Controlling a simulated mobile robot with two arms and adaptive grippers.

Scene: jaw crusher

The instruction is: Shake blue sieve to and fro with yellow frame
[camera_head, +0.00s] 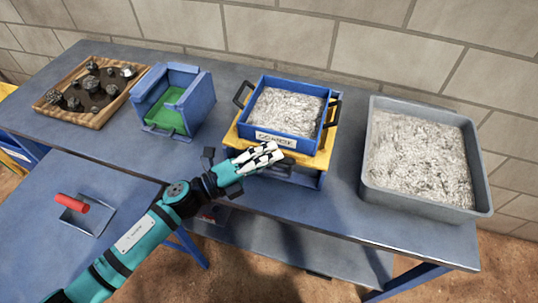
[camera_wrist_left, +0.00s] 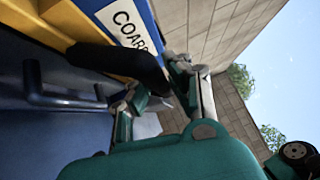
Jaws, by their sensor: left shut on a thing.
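The blue sieve (camera_head: 287,111) has black side handles and a COARSE label on its front. It is filled with pale grey crushed material and sits in the yellow frame (camera_head: 320,160). My left gripper (camera_head: 266,158) is at the frame's front, just below the label. In the left wrist view, the blue sieve (camera_wrist_left: 112,12) and yellow frame (camera_wrist_left: 100,58) are close by. There my left gripper (camera_wrist_left: 160,92) is shut on a black handle (camera_wrist_left: 125,65) at the frame's front; the exact contact is partly hidden. My right gripper is not in view.
A grey bin (camera_head: 372,180) of crushed material stands to the right. The blue jaw crusher (camera_head: 200,100) and a wooden tray (camera_head: 48,107) of rocks stand to the left. A red-handled scoop (camera_head: 90,215) lies on the lower table (camera_head: 50,265). A brick wall (camera_head: 385,45) runs behind.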

